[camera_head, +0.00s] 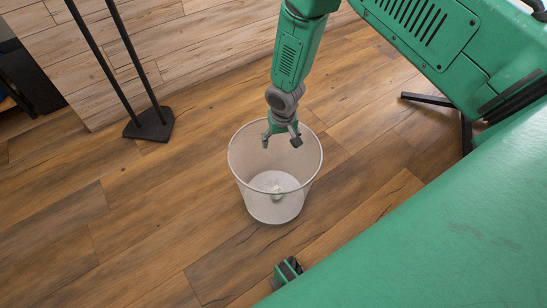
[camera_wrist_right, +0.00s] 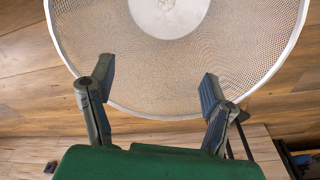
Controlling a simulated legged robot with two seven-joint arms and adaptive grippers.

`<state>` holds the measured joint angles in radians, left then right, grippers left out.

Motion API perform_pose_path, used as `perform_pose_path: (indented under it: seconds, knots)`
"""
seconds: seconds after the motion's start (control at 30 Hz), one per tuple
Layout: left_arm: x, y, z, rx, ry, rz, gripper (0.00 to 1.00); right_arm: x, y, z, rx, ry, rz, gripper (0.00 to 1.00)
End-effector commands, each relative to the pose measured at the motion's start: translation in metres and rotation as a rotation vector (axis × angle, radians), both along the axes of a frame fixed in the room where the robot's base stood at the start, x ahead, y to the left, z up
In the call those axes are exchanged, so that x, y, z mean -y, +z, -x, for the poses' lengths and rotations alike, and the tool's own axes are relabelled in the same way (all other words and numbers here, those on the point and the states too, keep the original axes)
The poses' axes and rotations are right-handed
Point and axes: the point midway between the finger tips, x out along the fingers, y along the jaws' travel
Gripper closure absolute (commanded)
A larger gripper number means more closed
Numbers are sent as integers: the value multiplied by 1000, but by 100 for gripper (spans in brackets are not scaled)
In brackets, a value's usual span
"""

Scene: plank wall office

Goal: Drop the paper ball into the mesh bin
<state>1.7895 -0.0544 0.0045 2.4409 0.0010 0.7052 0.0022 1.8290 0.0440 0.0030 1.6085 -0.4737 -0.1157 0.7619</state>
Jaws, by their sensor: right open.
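The mesh bin (camera_head: 246,174) is pale, round and upright on the wood floor, with its open top facing up. It fills the upper part of the right wrist view (camera_wrist_right: 160,75). A small white lump (camera_head: 278,190) on the bin's floor looks like the paper ball; it is partly visible at the top edge of the wrist view (camera_wrist_right: 166,4). My right gripper (camera_head: 282,138) is open, with nothing between its fingers. It hangs over the far part of the bin's mouth, pointing down.
A black stand (camera_head: 150,124) with two thin poles is by the plank wall (camera_head: 100,100) at upper left. Dark legs (camera_head: 466,130) stand on the floor at right. The floor (camera_head: 100,220) left of the bin is clear.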

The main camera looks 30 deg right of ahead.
Motion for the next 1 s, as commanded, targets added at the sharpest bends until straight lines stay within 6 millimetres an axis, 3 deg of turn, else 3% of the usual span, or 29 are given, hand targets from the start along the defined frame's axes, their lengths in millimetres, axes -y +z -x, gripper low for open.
perform_pose_path:
  seconds: [0.17, 0.5, 0.7, 1.0]
  knots:
    - [0, 1, 2, 3, 0, 0, 60, -1, 8, 1, 0, 0, 0, 28]
    - [0, 1, 2, 3, 0, 1, 60, -5, 76, 6, 3, 1, 2, 28]
    - [0, 1, 1, 3, 0, 0, 60, -7, 107, 10, 1, 0, 3, 28]
    - [0, 1, 1, 3, 0, 0, 60, -8, 119, 13, -2, 0, 3, 28]
